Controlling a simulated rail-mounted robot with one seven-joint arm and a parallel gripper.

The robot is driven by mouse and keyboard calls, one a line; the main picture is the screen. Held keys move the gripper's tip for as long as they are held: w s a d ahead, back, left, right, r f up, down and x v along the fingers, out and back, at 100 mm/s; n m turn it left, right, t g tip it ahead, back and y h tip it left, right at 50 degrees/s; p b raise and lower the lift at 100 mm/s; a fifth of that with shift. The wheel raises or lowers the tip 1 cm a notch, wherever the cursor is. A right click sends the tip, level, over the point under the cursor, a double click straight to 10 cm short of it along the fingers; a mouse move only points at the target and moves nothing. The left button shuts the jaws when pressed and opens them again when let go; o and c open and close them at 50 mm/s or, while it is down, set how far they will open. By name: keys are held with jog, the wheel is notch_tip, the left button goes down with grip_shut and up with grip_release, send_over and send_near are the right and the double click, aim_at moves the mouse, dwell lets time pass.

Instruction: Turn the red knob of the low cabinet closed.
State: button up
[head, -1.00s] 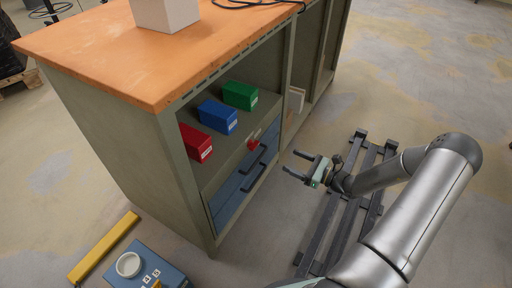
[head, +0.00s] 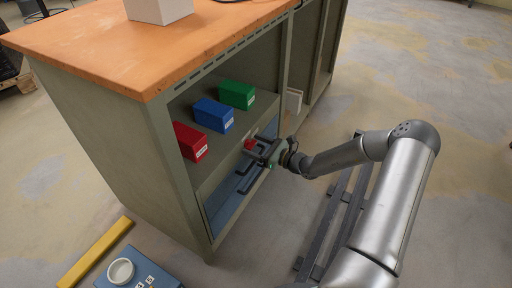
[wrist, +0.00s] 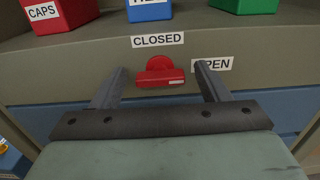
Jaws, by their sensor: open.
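The red knob (wrist: 160,70) sits on the grey-green front rail of the low cabinet (head: 135,150); it also shows in the head view (head: 250,145). Its bar lies about level, with a small pale mark near its right end. A CLOSED label (wrist: 157,40) is above the knob. An OPEN label (wrist: 212,64) is to its right, partly covered by a finger. My gripper (head: 258,152) is open in front of the knob; in the wrist view its two fingers (wrist: 160,82) stand left and right of the bar, with visible gaps.
Red (head: 190,142), blue (head: 213,114) and green (head: 237,95) boxes stand on the shelf above the knob. Blue drawers (head: 225,200) with dark handles are below it. A blue box (head: 140,270) and yellow bar (head: 95,253) lie on the floor at the lower left.

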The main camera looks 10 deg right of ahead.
jog(key=c, duration=1)
jog(key=n+p, duration=0.2)
jog(key=n, duration=0.2)
jog(key=shift+s+n, duration=0.1)
jog(key=shift+n, duration=0.3)
jog(key=n+p, duration=0.1)
jog(key=n, duration=0.3)
jog(key=shift+s+a+n, duration=0.1)
jog(key=shift+n, duration=0.2)
jog(key=n, duration=0.4)
jog(key=shift+f, duration=0.2)
jog(key=shift+n, duration=2.3)
